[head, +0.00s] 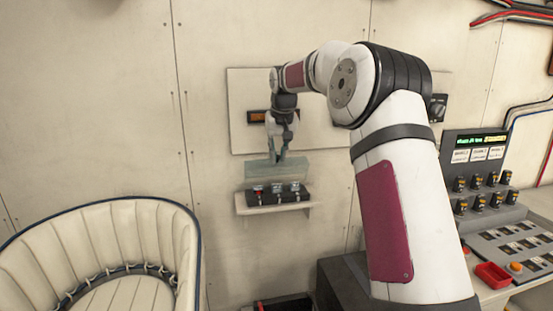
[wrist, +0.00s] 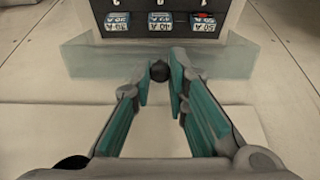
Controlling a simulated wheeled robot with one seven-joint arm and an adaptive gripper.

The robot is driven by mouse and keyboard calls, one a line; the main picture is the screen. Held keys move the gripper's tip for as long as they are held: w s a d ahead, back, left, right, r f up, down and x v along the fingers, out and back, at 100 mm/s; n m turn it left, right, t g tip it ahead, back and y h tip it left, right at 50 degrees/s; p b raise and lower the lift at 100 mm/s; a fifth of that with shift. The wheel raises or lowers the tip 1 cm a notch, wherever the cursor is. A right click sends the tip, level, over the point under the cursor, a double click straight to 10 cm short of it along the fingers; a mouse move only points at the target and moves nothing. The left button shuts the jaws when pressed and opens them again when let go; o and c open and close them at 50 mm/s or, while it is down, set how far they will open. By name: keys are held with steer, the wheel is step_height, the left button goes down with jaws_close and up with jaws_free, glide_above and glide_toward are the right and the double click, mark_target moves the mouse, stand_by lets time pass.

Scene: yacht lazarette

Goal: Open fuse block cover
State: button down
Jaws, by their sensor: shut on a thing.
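The fuse block (head: 278,195) is a dark box on a small wall shelf, with its fuses showing. In the wrist view its labelled fuses (wrist: 160,25) stand at the top. The cover (head: 290,169) is a translucent pale green panel, raised above the block in front of the wall. It also shows as a wide band in the wrist view (wrist: 90,57). My gripper (head: 281,157) is at the cover's upper edge. In the wrist view its teal fingertips (wrist: 161,72) are closed around a dark round knob (wrist: 158,70) on the cover.
The shelf (head: 300,207) juts from the wall under the block. A wall panel (head: 240,100) with a small orange display (head: 257,117) is behind my gripper. A cream padded seat (head: 110,240) stands at lower left, and a control console (head: 480,190) at right.

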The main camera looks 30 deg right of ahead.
stand_by(0.4)
steer(key=c, duration=1.5)
jaws_free()
steer(key=shift+w, duration=0.1)
steer(key=shift+c, duration=0.2)
steer(key=v, duration=1.2)
